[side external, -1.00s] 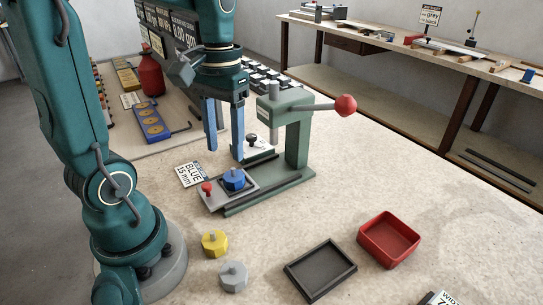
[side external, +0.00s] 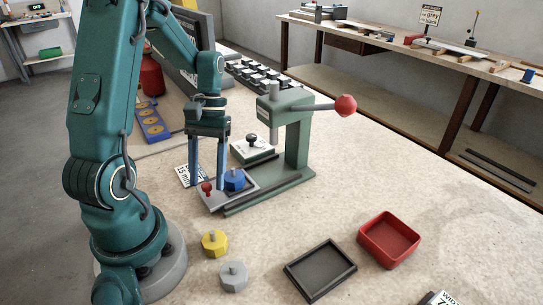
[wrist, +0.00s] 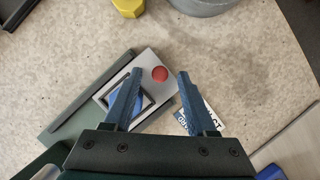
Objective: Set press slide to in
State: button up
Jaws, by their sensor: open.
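The green press (side external: 297,145) stands on the table with its red-balled lever pointing right. Its grey slide plate (side external: 214,200) sits at the near left end of the press base, out from under the ram. A red knob (side external: 207,187) is on the slide's outer end, and a blue octagonal piece (side external: 234,180) sits in the slide. My gripper (side external: 207,181) is open, pointing down at the knob. In the wrist view my gripper (wrist: 160,74) has the red knob (wrist: 160,73) between its fingertips, with no visible contact. The blue piece (wrist: 128,97) is partly hidden by a finger.
A yellow piece (side external: 214,242) and a grey piece (side external: 233,276) lie near my base. A dark tray (side external: 320,270) and a red bin (side external: 389,239) stand at the front right. A label card (side external: 185,176) lies left of the slide. The table right of the press is clear.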

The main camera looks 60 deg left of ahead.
jog(key=shift+f, duration=0.1)
grip_shut()
dwell(1.4)
